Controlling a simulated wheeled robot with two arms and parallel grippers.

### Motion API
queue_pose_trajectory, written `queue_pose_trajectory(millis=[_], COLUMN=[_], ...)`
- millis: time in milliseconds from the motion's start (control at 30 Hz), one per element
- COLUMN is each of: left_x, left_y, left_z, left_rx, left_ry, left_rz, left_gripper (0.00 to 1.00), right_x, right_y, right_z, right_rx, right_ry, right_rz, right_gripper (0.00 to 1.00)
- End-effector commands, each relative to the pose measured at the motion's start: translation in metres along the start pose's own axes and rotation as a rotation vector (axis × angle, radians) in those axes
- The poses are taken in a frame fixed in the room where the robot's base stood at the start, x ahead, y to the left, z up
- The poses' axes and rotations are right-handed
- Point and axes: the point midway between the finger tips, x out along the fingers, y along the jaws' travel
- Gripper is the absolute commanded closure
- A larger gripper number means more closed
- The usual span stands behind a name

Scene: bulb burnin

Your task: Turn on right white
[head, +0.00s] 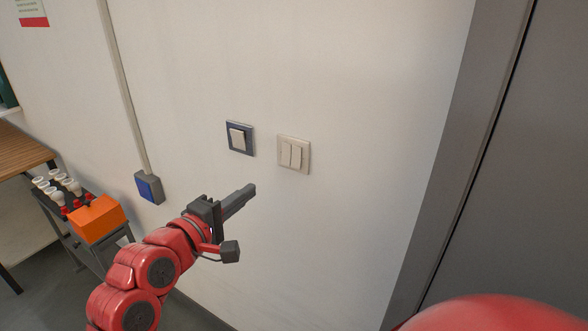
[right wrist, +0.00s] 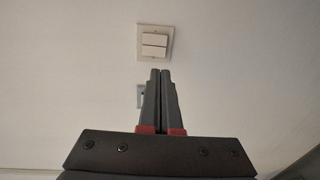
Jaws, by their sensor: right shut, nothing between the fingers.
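A white double switch (head: 293,154) with two side-by-side rockers is on the wall, right of a switch with a dark blue frame and one pale rocker (head: 239,138). My right gripper (head: 252,189) is shut and empty, below and left of the white switch and apart from it. In the right wrist view the shut fingers (right wrist: 160,72) point toward the white double switch (right wrist: 155,42), which appears turned sideways above the tips. The blue-framed switch (right wrist: 140,95) is mostly hidden behind the fingers. I cannot tell the rockers' states. My left gripper is not in view.
A blue wall box (head: 150,187) sits at the foot of a vertical conduit. At left, a dark cart holds an orange box (head: 97,219) and several white bulbs (head: 57,185), near a wooden table (head: 20,150). A grey door frame (head: 450,150) stands at right. The wall around the switches is clear.

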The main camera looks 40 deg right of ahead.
Motion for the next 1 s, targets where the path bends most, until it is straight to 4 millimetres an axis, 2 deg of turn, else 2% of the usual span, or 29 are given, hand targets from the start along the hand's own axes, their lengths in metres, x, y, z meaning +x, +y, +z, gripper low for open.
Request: queue_pose_trajectory(millis=[100,400,567,667,1000], left_x=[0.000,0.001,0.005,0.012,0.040], left_y=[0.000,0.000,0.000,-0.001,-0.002], left_z=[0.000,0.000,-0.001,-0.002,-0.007], left_rx=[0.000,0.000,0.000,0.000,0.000], left_ry=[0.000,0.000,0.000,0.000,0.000], left_rz=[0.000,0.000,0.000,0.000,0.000], left_gripper=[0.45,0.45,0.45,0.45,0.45], right_x=[-0.001,-0.001,0.009,0.024,0.095], right_y=[-0.003,-0.003,-0.002,-0.001,-0.001], right_z=[0.008,0.009,0.009,0.010,0.013], right_rx=[0.000,0.001,0.000,0.001,-0.001], right_ry=[-0.023,-0.025,-0.026,-0.028,-0.030], right_rz=[-0.030,-0.030,-0.031,-0.032,-0.030], right_gripper=[1.00,1.00,1.00,1.00,1.00])
